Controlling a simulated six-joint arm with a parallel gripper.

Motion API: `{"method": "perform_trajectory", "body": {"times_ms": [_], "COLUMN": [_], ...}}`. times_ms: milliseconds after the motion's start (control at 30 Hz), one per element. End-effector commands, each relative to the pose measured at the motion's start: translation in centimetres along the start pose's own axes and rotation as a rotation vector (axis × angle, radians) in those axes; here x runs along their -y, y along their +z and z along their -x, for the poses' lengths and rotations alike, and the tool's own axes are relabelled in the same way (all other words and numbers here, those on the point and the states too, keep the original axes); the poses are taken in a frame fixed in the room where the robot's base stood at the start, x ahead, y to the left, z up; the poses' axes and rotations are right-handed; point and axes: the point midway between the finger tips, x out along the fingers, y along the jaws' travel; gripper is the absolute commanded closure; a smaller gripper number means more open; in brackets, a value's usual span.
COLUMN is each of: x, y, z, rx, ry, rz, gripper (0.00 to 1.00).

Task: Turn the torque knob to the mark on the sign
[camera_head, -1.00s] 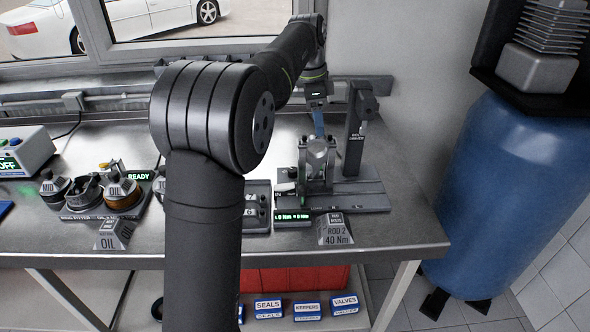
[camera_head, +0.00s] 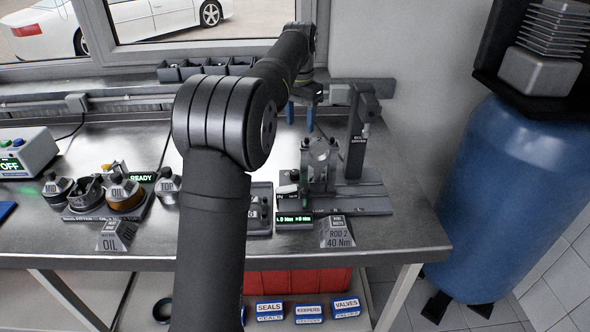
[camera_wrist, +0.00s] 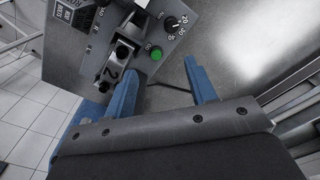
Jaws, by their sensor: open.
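The torque knob (camera_wrist: 171,22) is a small black dial in the wrist view, beside printed numbers including 20 and 30. Which number its pointer meets is too small to tell. In the head view I cannot make the knob out. The sign (camera_head: 337,236) stands at the bench's front edge and reads ROD 2, 40 Nm. It also shows turned around in the wrist view (camera_wrist: 75,12). My gripper (camera_head: 300,122) is open and empty, its blue fingers spread above and behind the bolt-driver station. In the wrist view the fingertips (camera_wrist: 162,66) are apart from the knob.
The bolt-driver station (camera_head: 350,202) has a tall post (camera_head: 355,140) to the right of my gripper. A green button (camera_wrist: 156,53) lies near the knob. The bench right of the sign is clear.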

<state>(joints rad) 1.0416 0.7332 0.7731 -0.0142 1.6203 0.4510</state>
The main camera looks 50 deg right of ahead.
Motion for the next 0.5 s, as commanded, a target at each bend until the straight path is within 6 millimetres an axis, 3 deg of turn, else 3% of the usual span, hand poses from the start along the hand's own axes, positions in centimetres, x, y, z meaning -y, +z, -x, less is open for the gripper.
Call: {"method": "perform_trajectory", "body": {"times_ms": [100,233,500], "x": [1.4,1.7,2.0], "y": [-0.1,-0.6,-0.9], "z": [-0.5,-0.9,-1.7], "rx": [0.015,0.021,0.025], "ry": [-0.022,-0.028,-0.034], "rz": [0.188,0.352,0.484], "gripper": [0.49,0.49,0.49]}}
